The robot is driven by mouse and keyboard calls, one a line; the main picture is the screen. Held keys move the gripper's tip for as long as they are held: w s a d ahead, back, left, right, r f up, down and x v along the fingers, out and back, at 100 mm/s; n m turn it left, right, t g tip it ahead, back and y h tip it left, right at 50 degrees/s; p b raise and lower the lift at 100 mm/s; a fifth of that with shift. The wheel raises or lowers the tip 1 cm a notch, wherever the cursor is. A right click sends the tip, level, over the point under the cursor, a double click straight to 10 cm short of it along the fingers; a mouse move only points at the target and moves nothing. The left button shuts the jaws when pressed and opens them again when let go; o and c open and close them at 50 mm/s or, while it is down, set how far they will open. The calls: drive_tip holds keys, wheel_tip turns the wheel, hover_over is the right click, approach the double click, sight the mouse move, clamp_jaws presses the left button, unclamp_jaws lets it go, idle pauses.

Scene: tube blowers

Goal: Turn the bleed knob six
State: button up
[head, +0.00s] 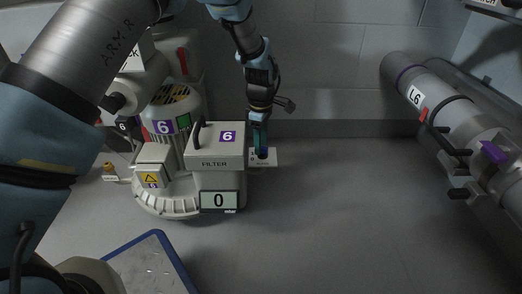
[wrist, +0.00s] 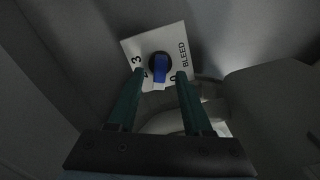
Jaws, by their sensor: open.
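The bleed knob (wrist: 160,66) is blue on a dark round base, with its pale end toward the bottom of the wrist view. My gripper (wrist: 160,77) is open, one green finger on each side of the knob's lower part; contact cannot be told. The left finger partly hides another mark. In the head view my gripper (head: 261,150) points down at the small white plate (head: 271,162), right of the filter box marked 6.
The filter box (head: 215,160) with its black handle stands close left of my gripper, above a display (head: 219,201) reading 0. Blower six (head: 166,125) is behind it. A pipe marked L6 (head: 416,95) runs along the right. The floor (head: 330,220) between is clear.

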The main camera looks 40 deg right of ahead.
drive_tip(key=shift+f, duration=0.45)
clamp_jaws()
idle(0.3)
